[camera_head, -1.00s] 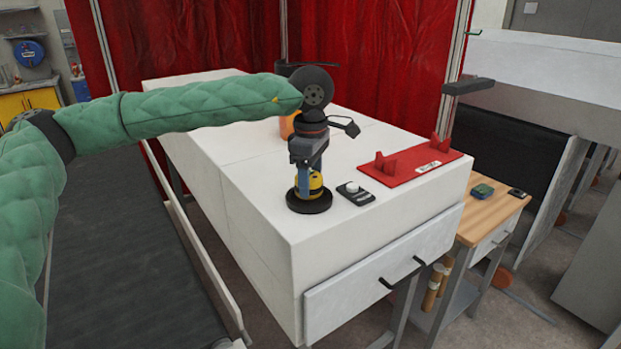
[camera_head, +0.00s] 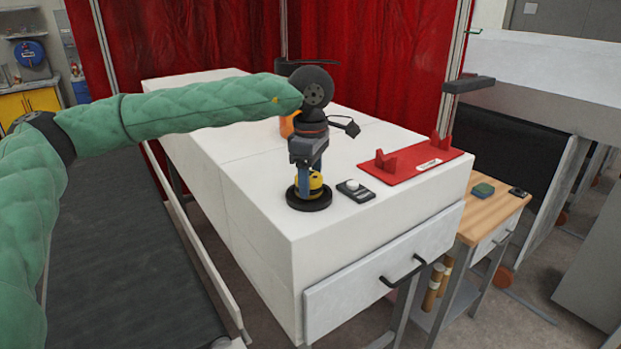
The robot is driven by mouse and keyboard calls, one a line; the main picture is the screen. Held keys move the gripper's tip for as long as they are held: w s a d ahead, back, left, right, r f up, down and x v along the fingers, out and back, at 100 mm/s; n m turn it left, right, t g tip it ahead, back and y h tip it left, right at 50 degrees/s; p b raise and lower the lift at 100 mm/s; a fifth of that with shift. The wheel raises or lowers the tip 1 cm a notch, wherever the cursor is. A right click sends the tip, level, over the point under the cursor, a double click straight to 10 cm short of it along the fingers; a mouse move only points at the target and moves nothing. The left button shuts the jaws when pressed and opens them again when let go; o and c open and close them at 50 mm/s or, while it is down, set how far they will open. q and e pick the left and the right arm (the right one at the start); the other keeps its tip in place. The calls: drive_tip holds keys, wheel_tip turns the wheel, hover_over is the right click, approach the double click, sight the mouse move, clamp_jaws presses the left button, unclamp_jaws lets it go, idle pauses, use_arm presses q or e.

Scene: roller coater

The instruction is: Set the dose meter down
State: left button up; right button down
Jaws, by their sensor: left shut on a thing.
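My left gripper (camera_head: 310,182) points down over the near part of the white cabinet top, with blue fingers shut on a round yellow and black piece, which I take to be the dose meter (camera_head: 309,201). It is upright, with a yellow upper part and a wide black disc at its foot. The disc is at or just above the white top; I cannot tell if it touches. The fingers hide part of the yellow body. My right gripper is not in view.
The white cabinet top (camera_head: 255,190) has bare room around the disc. Right of it lie a small black plate with a white knob (camera_head: 354,190) and a red stand (camera_head: 415,165). An orange object (camera_head: 287,127) stands behind my wrist. A wooden side table (camera_head: 490,210) is at right.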

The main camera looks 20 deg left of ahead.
use_arm(q)
drive_tip(key=shift+f, duration=0.1)
drive_tip(key=o, duration=1.1)
drive_tip(key=shift+o, duration=0.6)
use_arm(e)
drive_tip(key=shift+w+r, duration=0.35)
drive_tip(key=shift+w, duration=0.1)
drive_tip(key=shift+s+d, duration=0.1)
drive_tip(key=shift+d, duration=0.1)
